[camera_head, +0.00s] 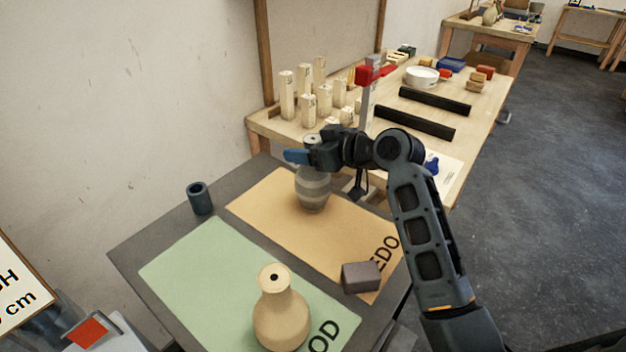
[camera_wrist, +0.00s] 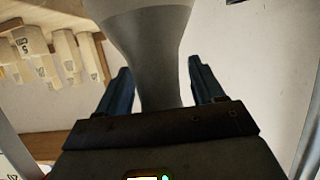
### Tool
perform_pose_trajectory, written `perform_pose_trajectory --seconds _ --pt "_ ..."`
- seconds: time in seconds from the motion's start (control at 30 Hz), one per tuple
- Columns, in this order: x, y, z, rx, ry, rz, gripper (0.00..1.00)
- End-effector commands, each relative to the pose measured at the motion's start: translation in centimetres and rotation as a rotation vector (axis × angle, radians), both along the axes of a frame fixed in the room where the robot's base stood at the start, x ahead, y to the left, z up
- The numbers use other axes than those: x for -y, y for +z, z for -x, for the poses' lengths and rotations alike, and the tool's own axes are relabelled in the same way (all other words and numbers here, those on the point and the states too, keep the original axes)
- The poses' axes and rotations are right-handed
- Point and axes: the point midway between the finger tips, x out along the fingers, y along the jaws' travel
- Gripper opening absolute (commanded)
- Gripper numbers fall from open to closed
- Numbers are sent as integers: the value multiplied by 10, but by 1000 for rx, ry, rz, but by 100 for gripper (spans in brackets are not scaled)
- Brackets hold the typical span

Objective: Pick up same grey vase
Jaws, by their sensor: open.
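The grey vase (camera_head: 313,190), banded in lighter and darker grey, stands upright on the orange mat (camera_head: 262,205). My gripper (camera_head: 303,154) is at the height of its neck and hides part of it. In the wrist view, the vase (camera_wrist: 155,45) appears upside down, with its narrow neck between the two blue fingers of my gripper (camera_wrist: 162,80). The fingers are open, with a visible gap on each side of the neck.
A beige vase (camera_head: 280,318) stands on the green mat (camera_head: 195,265) in front. A dark cup (camera_head: 200,198) is at the left, and a grey-brown block (camera_head: 361,277) lies at the orange mat's front edge. A wooden table (camera_head: 480,115) behind holds several pale blocks (camera_head: 308,108) and black bars (camera_head: 415,123).

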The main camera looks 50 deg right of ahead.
Motion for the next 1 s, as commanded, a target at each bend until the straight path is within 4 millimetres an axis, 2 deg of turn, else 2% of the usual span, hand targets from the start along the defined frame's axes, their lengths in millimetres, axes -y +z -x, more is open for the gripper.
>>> perform_pose_trajectory --seconds 0.2,0.87,1.0 --pt "0 0 0 0 0 0 66" --pt "0 0 0 -1 0 0 2" --pt "0 0 0 -1 0 0 0"
